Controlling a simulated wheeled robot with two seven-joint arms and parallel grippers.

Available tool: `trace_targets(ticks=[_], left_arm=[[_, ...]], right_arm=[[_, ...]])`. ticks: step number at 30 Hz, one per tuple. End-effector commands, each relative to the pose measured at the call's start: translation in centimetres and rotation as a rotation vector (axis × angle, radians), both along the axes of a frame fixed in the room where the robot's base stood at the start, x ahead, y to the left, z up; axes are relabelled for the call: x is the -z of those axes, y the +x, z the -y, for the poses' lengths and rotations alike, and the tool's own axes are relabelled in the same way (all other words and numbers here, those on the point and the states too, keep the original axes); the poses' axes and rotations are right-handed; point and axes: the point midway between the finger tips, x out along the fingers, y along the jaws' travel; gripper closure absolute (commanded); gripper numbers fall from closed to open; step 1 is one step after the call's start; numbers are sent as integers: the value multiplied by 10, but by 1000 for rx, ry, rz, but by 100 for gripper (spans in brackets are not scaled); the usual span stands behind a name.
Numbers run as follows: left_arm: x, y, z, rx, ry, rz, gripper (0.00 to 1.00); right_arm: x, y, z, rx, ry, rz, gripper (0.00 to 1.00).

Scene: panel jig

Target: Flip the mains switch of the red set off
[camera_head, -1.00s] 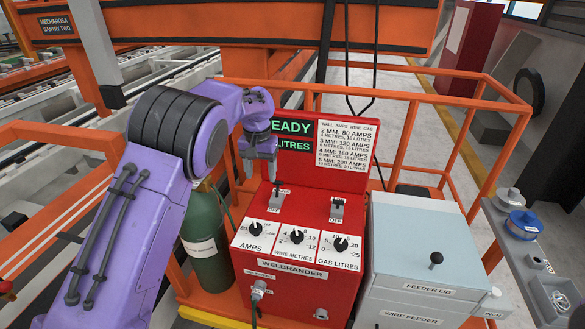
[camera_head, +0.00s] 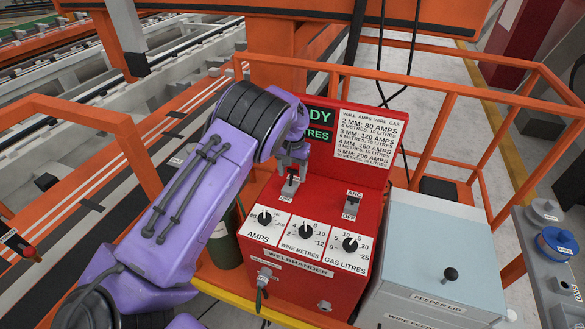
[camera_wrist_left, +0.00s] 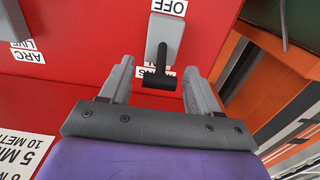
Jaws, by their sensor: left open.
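The red set (camera_head: 330,235), labelled WELBRANDER, stands in the middle of the head view. Its mains switch (camera_head: 290,186) is at the left of the sloped top, with an OFF label below it. In the wrist view the mains switch (camera_wrist_left: 158,77) has a grey plate and a black T-shaped handle. The handle leans away from the OFF label, over a mostly hidden label. My left gripper (camera_head: 292,160) is just above the switch. In the wrist view its fingers (camera_wrist_left: 152,82) are apart, one on each side of the handle, without visible grip. My right gripper is out of view.
The arc switch (camera_head: 353,202) sits to the right on the same panel. Three dials (camera_head: 305,230) lie below. A raised red board with a green display (camera_head: 320,126) stands close behind the gripper. A grey wire feeder (camera_head: 440,240) is at right, a green cylinder (camera_head: 226,240) at left.

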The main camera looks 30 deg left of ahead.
Motion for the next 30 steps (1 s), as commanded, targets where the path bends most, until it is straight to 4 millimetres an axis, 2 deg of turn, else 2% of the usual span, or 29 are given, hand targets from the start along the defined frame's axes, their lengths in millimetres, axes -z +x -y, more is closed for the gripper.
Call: trace_targets(ticks=[8,13,23,30], left_arm=[[3,0,-1,-2,0,1,38],[3,-1,-2,-3,0,0,94],[3,-2,0,-4,4,25,94],[2,-9,2,-5,31,142,94]], right_arm=[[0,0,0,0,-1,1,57],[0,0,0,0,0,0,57],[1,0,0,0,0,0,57],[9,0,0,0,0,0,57]])
